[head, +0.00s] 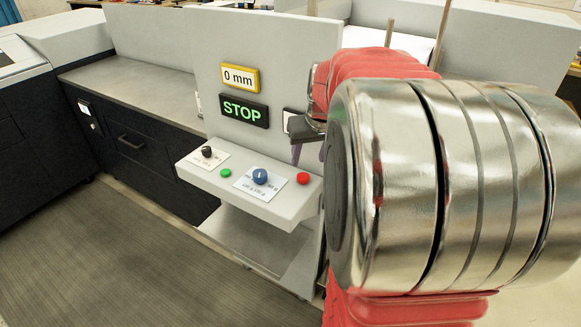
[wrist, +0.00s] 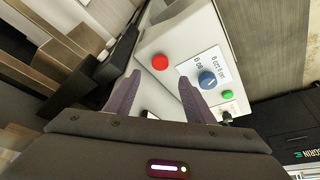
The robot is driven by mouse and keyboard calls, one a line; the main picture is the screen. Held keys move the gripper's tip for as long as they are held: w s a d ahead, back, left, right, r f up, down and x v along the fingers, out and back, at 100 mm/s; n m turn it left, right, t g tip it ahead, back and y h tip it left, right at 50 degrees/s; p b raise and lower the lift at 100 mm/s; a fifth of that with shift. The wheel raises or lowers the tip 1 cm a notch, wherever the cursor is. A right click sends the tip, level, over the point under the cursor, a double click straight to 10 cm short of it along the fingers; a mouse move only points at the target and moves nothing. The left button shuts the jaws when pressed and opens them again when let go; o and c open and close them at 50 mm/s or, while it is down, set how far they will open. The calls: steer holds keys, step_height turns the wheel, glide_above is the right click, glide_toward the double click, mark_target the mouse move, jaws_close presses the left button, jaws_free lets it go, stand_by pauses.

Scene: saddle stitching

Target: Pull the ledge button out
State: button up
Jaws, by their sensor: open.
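A light grey ledge (head: 240,192) sticks out from the machine panel. The red button (head: 303,178) sits at its right end, and a green button (head: 225,173) sits further left. In the wrist view the red button (wrist: 160,62) shows beyond the fingertips, roughly between their lines, and the green button (wrist: 227,94) is to the right. My gripper (wrist: 160,78) is open and empty, with its purple fingers apart. In the head view my gripper (head: 306,153) hangs above the ledge's right end, partly hidden by my arm. I cannot tell how far the red button sticks out.
A blue knob (head: 260,176) on a white label stands between the two buttons, and a black knob (head: 207,152) is at the ledge's left end. Above, the panel carries a "0 mm" display (head: 240,77) and a green "STOP" sign (head: 244,111). Open floor lies in front.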

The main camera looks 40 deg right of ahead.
mark_target(304, 176)
steer(key=x, duration=0.9)
steer(key=shift+w+f, duration=0.15)
steer(key=shift+f, duration=0.2)
steer(key=shift+c, duration=0.5)
steer(key=shift+d, duration=0.1)
jaws_close()
